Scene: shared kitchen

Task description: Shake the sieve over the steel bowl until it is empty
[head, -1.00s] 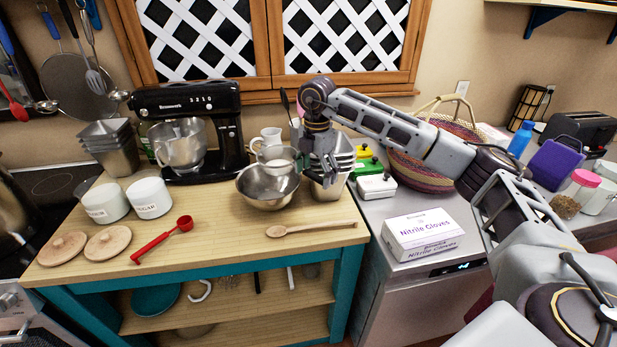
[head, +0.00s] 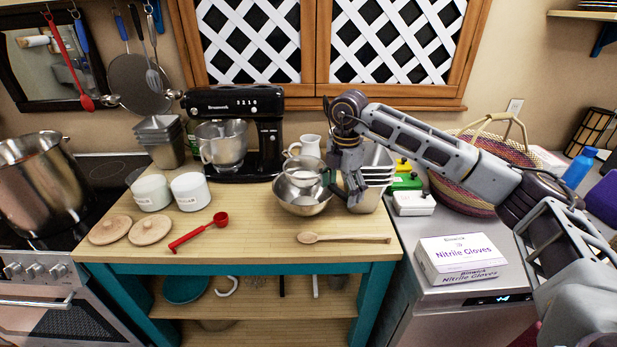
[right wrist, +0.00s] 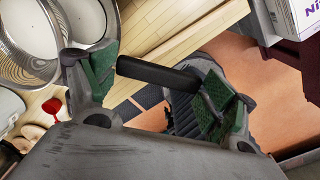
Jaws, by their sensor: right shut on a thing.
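The steel bowl (head: 292,205) stands on the wooden worktop. The sieve (head: 318,167) is over the bowl, apparently level and clear of its rim. My right gripper (head: 352,192) is just right of the bowl. In the right wrist view its green-padded fingers (right wrist: 152,87) are shut on the sieve's black handle (right wrist: 158,75). The sieve's mesh and metal rim (right wrist: 12,66) are at the upper left there, with a pale white round patch inside. I cannot tell how much powder the sieve holds. My left gripper is out of view.
Nested steel containers (head: 377,165) stand close right of my gripper. A white jug (head: 307,145) and the stand mixer (head: 268,140) are behind the bowl. A wooden spoon (head: 340,239) and red scoop (head: 200,232) lie in front. The worktop's front strip is mostly clear.

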